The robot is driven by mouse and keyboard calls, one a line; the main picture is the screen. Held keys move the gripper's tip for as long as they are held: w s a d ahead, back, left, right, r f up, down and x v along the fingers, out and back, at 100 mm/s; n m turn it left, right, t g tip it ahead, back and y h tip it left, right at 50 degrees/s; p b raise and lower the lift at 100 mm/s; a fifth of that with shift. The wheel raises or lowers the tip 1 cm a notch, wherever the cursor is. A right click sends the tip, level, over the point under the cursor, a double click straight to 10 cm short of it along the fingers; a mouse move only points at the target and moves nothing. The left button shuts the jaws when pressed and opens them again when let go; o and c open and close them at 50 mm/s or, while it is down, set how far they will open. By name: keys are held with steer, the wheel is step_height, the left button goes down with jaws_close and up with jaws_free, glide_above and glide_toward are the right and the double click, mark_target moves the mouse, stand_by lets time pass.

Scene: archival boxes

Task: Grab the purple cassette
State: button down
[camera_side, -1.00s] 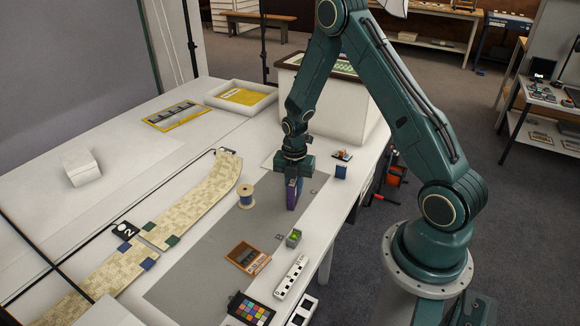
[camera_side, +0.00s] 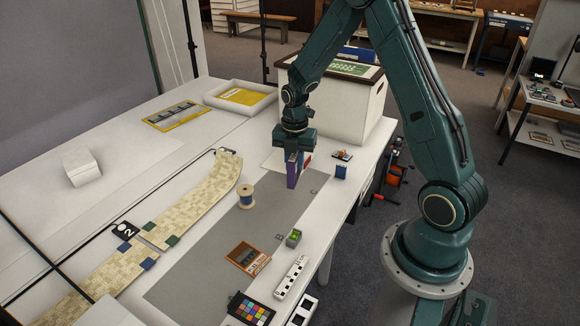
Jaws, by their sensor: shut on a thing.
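The purple cassette (camera_side: 292,172) is a thin upright box with a reddish side showing on its right. My gripper (camera_side: 296,152) is shut on its upper part from above. The cassette is over the far end of the grey mat (camera_side: 215,245). Its lower edge appears to be a little above the mat, though the gap is hard to judge. The gripper's fingers are partly hidden by the cassette and the gripper body.
A thread spool (camera_side: 246,197) stands left of the cassette, and a small blue box (camera_side: 341,172) stands to its right. An orange-brown case (camera_side: 248,257) and a small green-topped box (camera_side: 293,237) lie nearer. A large white box (camera_side: 345,105) stands behind.

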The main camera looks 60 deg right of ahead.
step_height(320, 180, up, 12)
steer(key=shift+f, duration=0.2)
stand_by(0.7)
